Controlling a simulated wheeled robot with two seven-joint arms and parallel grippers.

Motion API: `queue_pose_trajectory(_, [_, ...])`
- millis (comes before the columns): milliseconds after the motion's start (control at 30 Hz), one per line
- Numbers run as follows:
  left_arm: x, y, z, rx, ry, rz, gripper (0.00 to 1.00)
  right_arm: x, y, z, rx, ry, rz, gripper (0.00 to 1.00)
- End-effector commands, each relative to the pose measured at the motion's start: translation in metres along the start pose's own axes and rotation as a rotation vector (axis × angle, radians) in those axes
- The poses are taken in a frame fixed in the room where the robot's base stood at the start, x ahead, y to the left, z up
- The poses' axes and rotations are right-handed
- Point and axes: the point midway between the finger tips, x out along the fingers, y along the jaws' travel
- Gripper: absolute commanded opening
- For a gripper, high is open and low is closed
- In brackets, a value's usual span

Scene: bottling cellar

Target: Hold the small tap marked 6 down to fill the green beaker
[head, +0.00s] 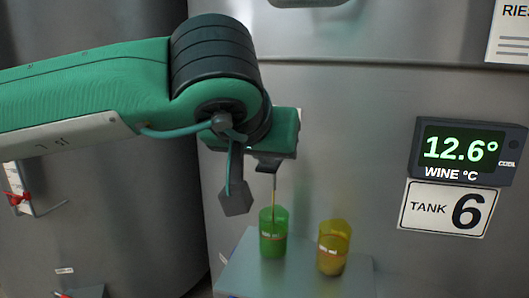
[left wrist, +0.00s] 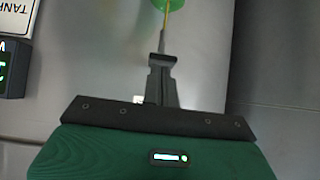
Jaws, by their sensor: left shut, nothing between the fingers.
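The green beaker (head: 273,234) stands upright on a small grey shelf (head: 240,270). A thin yellow stream (head: 274,208) falls into it from above; how full it is is hard to tell. My left gripper (head: 269,167) is shut, with nothing between its fingers, directly above the beaker. It hides most of the small tap; a thin grey spout shows under the fingertips. In the left wrist view my shut fingertips (left wrist: 162,62) are at the tap (left wrist: 162,43), seemingly touching it. The stream (left wrist: 167,18) runs on to the green beaker (left wrist: 168,4) at the top edge.
A yellow beaker (head: 333,247) stands just right of the green one on the shelf. A sign reading TANK 6 (head: 447,208) and a display showing 12.6° (head: 460,150) are on the steel tank at right. A red-handled fitting (head: 17,198) is at far left.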

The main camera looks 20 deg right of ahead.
Motion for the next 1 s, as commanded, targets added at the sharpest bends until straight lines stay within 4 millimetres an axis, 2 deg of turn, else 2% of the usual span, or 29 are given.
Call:
queue_pose_trajectory(267, [0.000,0.000,0.000,0.000,-0.002,0.000,0.00,0.000,0.000,0.000,0.000,0.000,0.000,0.36])
queue_pose_trajectory(667, [-0.010,0.000,-0.012,0.000,-0.002,0.000,0.00,-0.010,0.000,-0.002,0.000,0.000,0.000,0.36])
queue_pose_trajectory(1000, [-0.010,0.000,-0.012,0.000,-0.001,0.000,0.00,-0.009,0.001,-0.002,0.000,0.001,0.000,0.36])
